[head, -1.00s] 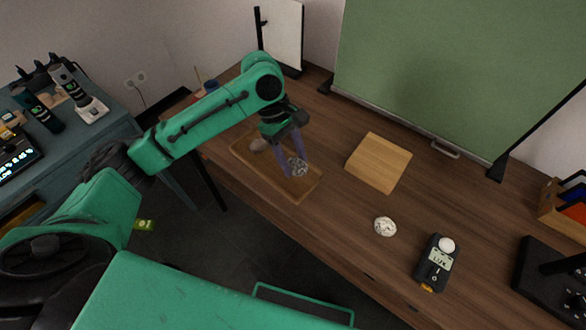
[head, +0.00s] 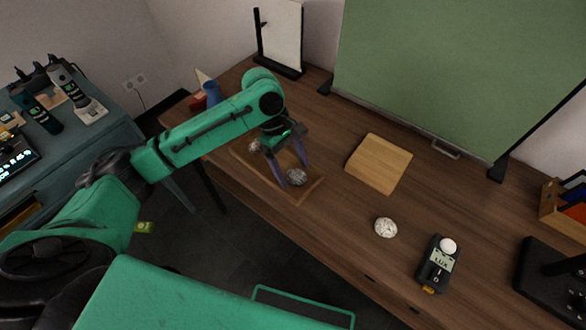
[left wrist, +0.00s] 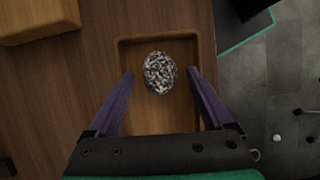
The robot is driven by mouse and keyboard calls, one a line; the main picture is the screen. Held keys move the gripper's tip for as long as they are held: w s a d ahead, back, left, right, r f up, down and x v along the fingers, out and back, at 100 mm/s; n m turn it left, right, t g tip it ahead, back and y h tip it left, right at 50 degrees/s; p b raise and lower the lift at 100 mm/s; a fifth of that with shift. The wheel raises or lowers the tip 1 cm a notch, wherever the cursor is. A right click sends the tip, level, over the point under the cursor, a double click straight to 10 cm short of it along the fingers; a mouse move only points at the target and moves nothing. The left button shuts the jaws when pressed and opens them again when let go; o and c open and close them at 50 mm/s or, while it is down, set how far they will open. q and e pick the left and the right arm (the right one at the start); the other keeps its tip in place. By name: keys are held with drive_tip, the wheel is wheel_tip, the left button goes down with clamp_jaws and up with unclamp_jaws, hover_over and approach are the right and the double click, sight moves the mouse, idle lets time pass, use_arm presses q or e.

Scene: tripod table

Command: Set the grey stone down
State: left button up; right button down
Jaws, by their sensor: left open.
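The grey stone (head: 297,177) is speckled and lies in the right end of the wooden tray (head: 310,190). The left wrist view shows the stone (left wrist: 160,72) on the tray (left wrist: 160,38) floor near its end wall. My left gripper (head: 295,177) is open around the stone, with a purple finger on each side. In the left wrist view, gaps show between the stone and both fingers of the left gripper (left wrist: 160,75). A pinkish stone (head: 254,145) lies at the tray's other end, partly hidden by my gripper. My right gripper is not in view.
A wooden block (head: 379,163) stands right of the tray. A white stone (head: 386,228) and a light meter (head: 437,264) lie on the table (head: 335,215) farther right. A green screen (head: 455,75) stands at the back. Bare table lies between these things.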

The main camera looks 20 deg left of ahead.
use_arm(q)
drive_tip(key=p+v, duration=0.1)
drive_tip(key=v, duration=1)
drive_tip(key=shift+r, duration=0.3)
drive_tip(key=shift+a, duration=0.1)
